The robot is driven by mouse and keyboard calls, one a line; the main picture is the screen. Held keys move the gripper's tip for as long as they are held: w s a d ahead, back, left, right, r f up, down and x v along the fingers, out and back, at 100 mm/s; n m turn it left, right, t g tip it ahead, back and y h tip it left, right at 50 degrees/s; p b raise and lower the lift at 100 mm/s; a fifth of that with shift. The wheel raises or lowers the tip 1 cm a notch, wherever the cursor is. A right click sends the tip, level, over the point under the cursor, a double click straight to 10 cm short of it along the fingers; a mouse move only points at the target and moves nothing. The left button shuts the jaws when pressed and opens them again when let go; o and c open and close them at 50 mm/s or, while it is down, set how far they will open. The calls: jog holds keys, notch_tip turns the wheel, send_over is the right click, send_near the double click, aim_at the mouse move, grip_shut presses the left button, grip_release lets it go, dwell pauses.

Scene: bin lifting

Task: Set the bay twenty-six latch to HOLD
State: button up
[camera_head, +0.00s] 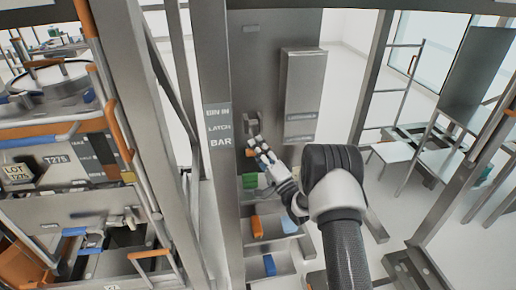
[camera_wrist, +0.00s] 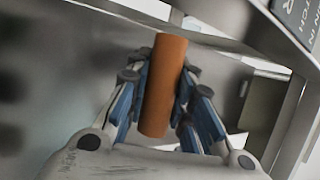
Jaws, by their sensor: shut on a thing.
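My gripper (camera_head: 259,150) is in front of the grey upright panel, just right of the post sign (camera_head: 219,126) reading "BIN IN LATCH BAR". In the wrist view, my gripper (camera_wrist: 158,92) has its blue-padded fingers shut on an orange cylindrical handle (camera_wrist: 164,75), one finger on each side. The handle is tilted slightly and its upper end is near a grey metal edge. In the head view only a small orange piece (camera_head: 250,152) shows at the fingertips. A grey bracket (camera_head: 250,124) sits just above. I cannot read a HOLD mark or a bay number.
A grey box (camera_head: 303,95) is mounted on the panel right of my gripper. Trays with green, orange and blue pieces (camera_head: 269,264) stand below. A metal frame (camera_head: 480,165) stands at right.

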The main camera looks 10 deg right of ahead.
grip_shut()
